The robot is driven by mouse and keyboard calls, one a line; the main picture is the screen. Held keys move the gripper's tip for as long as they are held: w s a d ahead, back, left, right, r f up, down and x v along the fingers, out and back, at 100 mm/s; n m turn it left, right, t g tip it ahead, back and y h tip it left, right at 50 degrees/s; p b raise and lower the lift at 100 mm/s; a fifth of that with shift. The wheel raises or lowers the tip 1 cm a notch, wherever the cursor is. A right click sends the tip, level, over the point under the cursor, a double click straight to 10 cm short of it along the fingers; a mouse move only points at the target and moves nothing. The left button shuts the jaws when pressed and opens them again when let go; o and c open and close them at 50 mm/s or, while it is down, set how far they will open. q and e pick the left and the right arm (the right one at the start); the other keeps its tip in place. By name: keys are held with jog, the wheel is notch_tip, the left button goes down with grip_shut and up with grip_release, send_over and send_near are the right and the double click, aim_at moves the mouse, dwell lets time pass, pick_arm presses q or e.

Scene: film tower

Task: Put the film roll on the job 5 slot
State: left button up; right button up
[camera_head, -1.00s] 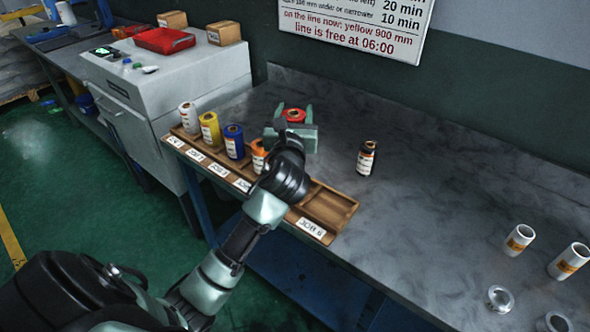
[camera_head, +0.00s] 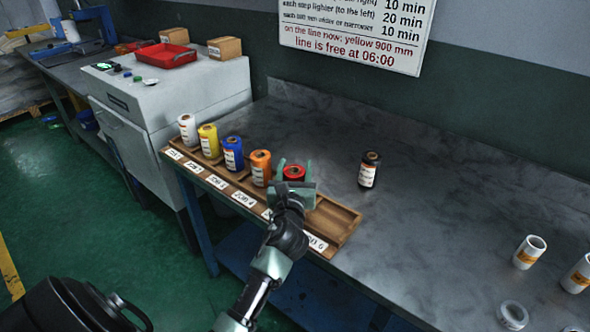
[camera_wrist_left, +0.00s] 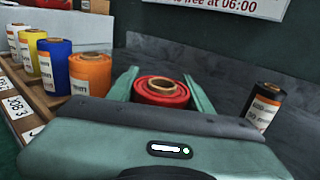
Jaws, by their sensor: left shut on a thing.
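A red film roll (camera_head: 294,172) is held upright between the fingers of my left gripper (camera_head: 295,178), which is shut on it. It also shows between the fingers in the left wrist view (camera_wrist_left: 160,90). The gripper is over the wooden rack (camera_head: 338,215), to the right of the orange roll (camera_head: 260,168), around the fifth slot. The hand hides the slot and most of its label, and I cannot tell whether the roll touches the rack. White (camera_head: 188,130), yellow (camera_head: 209,141) and blue (camera_head: 233,154) rolls stand in the slots further left. My right gripper is not in view.
A black roll (camera_head: 369,170) stands on the grey table (camera_head: 430,210) right of the rack. The job 6 slot at the rack's right end is empty. White cores (camera_head: 529,252) stand at the right. A red tray (camera_head: 164,55) is on the cabinet behind left.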

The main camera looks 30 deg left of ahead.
pick_arm(q)
jog(key=o, duration=1.6)
jog(key=shift+f, duration=0.15)
jog(key=shift+c, duration=0.2)
jog(key=v, duration=1.2)
jog(key=shift+r, duration=0.25)
